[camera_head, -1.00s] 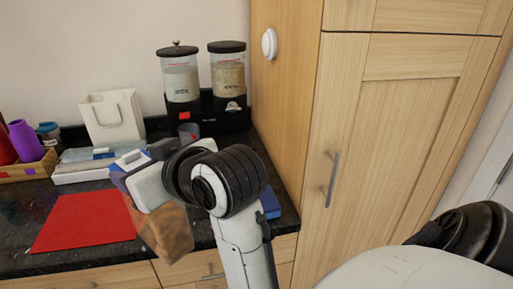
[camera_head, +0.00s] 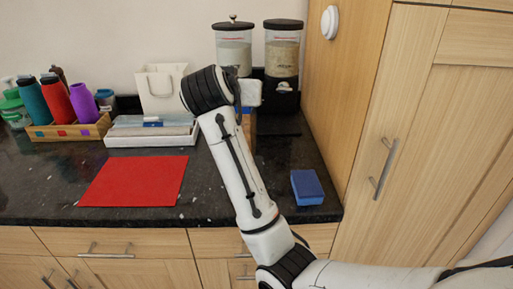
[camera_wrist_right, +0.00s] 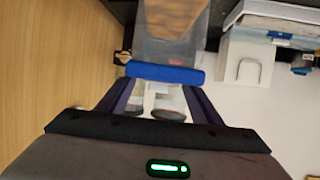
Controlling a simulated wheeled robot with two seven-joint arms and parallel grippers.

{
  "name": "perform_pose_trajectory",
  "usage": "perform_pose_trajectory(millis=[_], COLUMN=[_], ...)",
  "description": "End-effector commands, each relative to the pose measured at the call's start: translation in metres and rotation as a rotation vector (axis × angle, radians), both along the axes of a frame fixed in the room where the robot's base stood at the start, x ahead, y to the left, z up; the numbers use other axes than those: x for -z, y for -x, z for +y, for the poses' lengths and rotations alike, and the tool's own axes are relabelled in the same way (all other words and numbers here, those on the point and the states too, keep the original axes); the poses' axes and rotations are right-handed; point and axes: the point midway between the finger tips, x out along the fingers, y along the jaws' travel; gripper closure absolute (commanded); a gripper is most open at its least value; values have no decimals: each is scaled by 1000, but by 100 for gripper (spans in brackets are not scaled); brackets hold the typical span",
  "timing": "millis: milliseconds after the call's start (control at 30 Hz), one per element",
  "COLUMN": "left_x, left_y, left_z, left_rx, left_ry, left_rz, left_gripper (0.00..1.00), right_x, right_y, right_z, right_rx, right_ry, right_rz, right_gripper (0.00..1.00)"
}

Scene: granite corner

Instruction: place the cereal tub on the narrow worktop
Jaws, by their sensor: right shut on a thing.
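The cereal tub (camera_wrist_right: 170,48) shows in the right wrist view as a clear, greyish container with a blue lid (camera_wrist_right: 166,73) and brown contents. My right gripper (camera_wrist_right: 160,82) is shut on it at the lid end, one finger on each side. In the head view my right arm hides most of the tub; a thin brown strip (camera_head: 247,126) beside the forearm is probably part of it. The narrow worktop (camera_head: 230,203) is dark speckled granite below the arm. I cannot tell whether the tub touches it. My left gripper is in neither current view.
A red mat (camera_head: 135,181) lies left of the arm, a blue sponge (camera_head: 307,187) right. Behind stand two dispensers (camera_head: 282,50), a white bag (camera_head: 158,86), a white tray (camera_head: 150,139) and a wooden bottle crate (camera_head: 70,130). A tall wooden cabinet (camera_head: 345,90) bounds the right.

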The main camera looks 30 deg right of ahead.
Motion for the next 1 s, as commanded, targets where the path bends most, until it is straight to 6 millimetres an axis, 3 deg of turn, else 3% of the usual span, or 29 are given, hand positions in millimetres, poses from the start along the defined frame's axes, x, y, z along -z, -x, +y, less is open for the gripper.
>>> perform_pose_trajectory(millis=[100,300,500,700,833,1000], left_x=[4,8,10,11,11,9], left_y=[-1,-1,-2,-2,-2,-2], left_z=[0,0,0,0,0,0], left_rx=[0,0,0,0,0,0], left_ry=[0,-1,0,0,0,0], left_rz=[-1,-3,-5,-6,-6,-6], left_gripper=[22,22,22,22,22,22], right_x=[-15,-41,-67,-82,-72,-42], right_y=[-16,-28,-31,-31,-31,-31], right_z=[-27,-63,-84,-91,-92,-92], right_rx=[152,382,537,604,615,615], right_ry=[2,0,0,0,1,1], right_rz=[-6,-7,-5,-4,0,0], right_gripper=[97,97,97,97,97,97])
